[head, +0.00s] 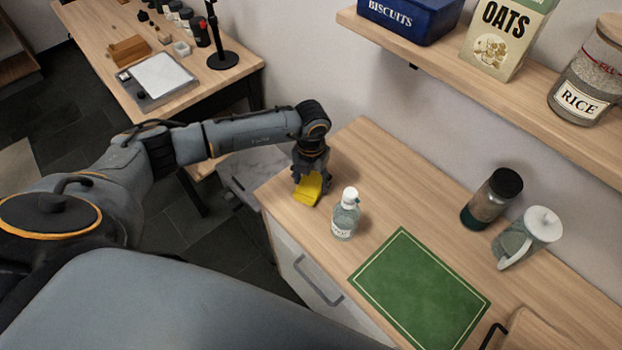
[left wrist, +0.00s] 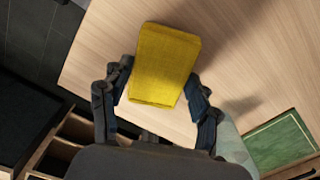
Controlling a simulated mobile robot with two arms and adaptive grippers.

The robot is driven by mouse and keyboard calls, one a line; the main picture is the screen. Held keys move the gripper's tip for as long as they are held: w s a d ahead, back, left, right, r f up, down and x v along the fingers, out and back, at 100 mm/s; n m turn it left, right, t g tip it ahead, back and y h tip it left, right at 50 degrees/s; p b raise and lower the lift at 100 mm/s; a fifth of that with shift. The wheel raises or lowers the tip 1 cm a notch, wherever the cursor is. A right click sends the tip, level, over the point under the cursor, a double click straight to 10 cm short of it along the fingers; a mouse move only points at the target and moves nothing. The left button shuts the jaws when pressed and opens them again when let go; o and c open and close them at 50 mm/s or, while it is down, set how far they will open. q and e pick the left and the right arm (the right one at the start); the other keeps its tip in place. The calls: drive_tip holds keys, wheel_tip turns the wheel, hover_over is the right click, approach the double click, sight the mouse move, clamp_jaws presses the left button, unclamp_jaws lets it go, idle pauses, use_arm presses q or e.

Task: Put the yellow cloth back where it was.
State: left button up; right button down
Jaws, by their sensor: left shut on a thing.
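The yellow cloth (head: 308,190) is a folded block at the left end of the wooden counter (head: 348,150). My left gripper (head: 311,176) points down over it and is shut on it. In the left wrist view the yellow cloth (left wrist: 164,62) sits between the two fingers, its far part sticking out past them. A shadow lies beside it on the wood; I cannot tell whether its lower edge touches the counter. My right gripper is not in view.
A clear bottle with a white cap (head: 345,214) stands close to the right of the cloth. A green mat (head: 421,289) lies further right. A dark-lidded jar (head: 491,199) and a white-lidded jug (head: 527,237) stand near the wall, below a shelf (head: 520,100).

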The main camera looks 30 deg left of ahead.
sight(311, 183)
use_arm(q)
drive_tip(key=shift+f, duration=0.25)
drive_tip(key=o, duration=1)
drive_tip(key=shift+r, duration=0.1)
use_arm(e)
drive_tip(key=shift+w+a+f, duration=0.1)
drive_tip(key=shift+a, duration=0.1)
use_arm(q)
drive_tip(key=shift+r, duration=0.35)
wheel_tip(311, 183, up, 12)
drive_tip(key=shift+f+b, duration=0.15)
drive_tip(key=shift+b, duration=1.1)
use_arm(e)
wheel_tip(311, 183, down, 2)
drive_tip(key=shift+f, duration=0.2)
